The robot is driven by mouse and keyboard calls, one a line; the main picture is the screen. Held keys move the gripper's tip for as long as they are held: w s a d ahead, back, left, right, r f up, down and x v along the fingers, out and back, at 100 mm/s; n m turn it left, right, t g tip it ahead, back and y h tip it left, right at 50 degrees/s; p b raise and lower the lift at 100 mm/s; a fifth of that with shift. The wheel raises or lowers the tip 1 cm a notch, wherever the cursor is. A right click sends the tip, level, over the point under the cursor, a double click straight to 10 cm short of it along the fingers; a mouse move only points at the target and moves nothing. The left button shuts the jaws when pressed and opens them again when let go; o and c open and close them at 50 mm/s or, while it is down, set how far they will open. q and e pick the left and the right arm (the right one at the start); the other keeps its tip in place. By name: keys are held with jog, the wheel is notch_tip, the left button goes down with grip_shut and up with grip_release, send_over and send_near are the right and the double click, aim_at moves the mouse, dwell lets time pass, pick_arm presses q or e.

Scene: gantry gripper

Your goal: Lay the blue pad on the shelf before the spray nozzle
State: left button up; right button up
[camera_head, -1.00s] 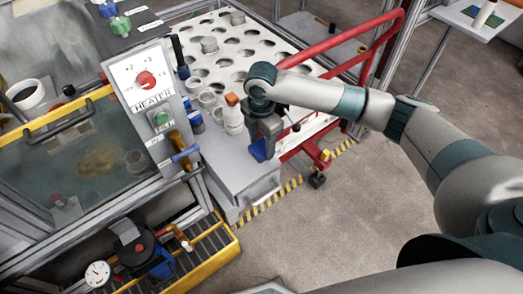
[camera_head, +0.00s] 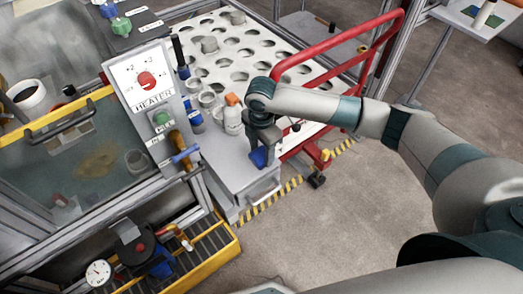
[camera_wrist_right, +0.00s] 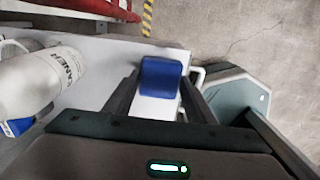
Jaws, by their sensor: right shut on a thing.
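The blue pad (camera_head: 259,157) is in my right gripper (camera_head: 264,152), over the right part of the grey shelf (camera_head: 222,165). In the right wrist view the pad (camera_wrist_right: 161,77) sits between the two dark fingers of the right gripper (camera_wrist_right: 161,90), with the pale shelf surface below. I cannot tell whether the pad touches the shelf. A white bottle with an orange top (camera_head: 232,114) stands on the shelf just left of the gripper. It also shows in the right wrist view (camera_wrist_right: 40,80), lettered. No separate spray nozzle is clear. My left gripper is not in view.
A white rack with round holes (camera_head: 262,52) lies behind the shelf. A red rail (camera_head: 335,42) runs along its right side. The heater panel (camera_head: 145,78) and blue-topped containers (camera_head: 195,120) stand left of the bottle. Floor on the right is clear.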

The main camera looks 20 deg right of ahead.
aim_at(261, 154)
jog(key=shift+f, duration=0.15)
jog(key=o, duration=1)
jog(key=shift+o, duration=0.2)
jog(key=shift+r, duration=0.2)
notch_tip(261, 154, up, 12)
jog(key=shift+b, duration=0.3)
